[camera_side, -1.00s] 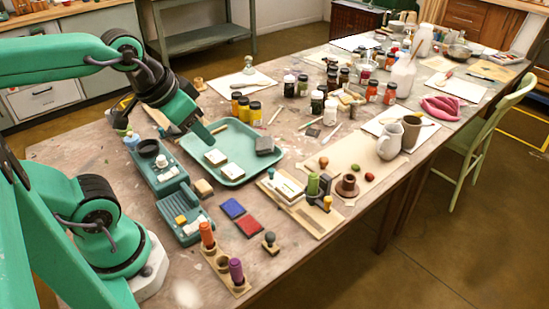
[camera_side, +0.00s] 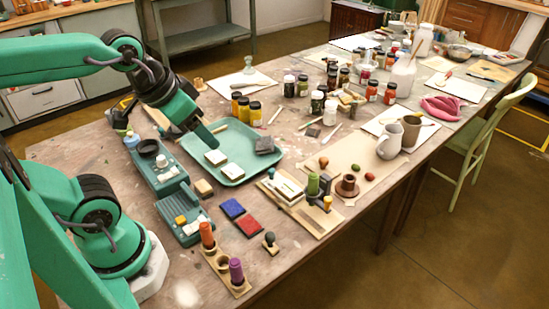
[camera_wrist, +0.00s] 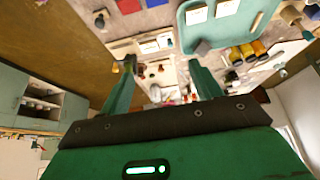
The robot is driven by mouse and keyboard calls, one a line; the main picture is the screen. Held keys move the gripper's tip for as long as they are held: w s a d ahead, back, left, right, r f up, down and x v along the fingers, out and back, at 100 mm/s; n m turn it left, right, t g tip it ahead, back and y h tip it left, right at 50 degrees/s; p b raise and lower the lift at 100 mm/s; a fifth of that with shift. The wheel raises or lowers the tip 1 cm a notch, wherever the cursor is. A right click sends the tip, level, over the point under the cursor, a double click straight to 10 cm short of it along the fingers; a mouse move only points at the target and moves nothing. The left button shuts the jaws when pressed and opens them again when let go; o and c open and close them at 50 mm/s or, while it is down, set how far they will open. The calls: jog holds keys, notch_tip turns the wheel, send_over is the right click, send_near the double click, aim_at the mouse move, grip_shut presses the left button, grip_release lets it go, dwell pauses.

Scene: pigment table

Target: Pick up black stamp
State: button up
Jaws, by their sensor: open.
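The black stamp (camera_side: 270,241), a small dark stamp with a round knob, stands on the table near its front edge, right of the orange and purple sticks. A small dark knobbed thing (camera_wrist: 100,19) at the top left of the wrist view looks like the same stamp. My gripper (camera_side: 207,137) is over the left part of the teal tray, well behind and left of the stamp, and does not touch it. In the wrist view its two green fingers (camera_wrist: 161,64) are apart with nothing held between them.
Blue and red ink pads (camera_side: 248,225) lie just behind the stamp. A wooden holder (camera_side: 239,286) with the orange and purple sticks is to its left. The teal tray (camera_side: 233,181) holds several blocks. A wooden board (camera_side: 325,222) with a green stick lies to the right. Jars crowd the back.

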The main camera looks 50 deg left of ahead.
dwell(0.3)
jog(key=n+g, duration=0.2)
jog(key=g, duration=0.4)
send_over(270, 234)
notch_tip(270, 234, down, 16)
jog(key=shift+s+a+r, duration=0.1)
jog(key=shift+s, duration=0.05)
jog(key=shift+f, duration=1.3)
jog(key=shift+f, duration=0.1)
jog(key=shift+f, duration=2.5)
jog(key=shift+c, duration=0.2)
jog(key=c, duration=1)
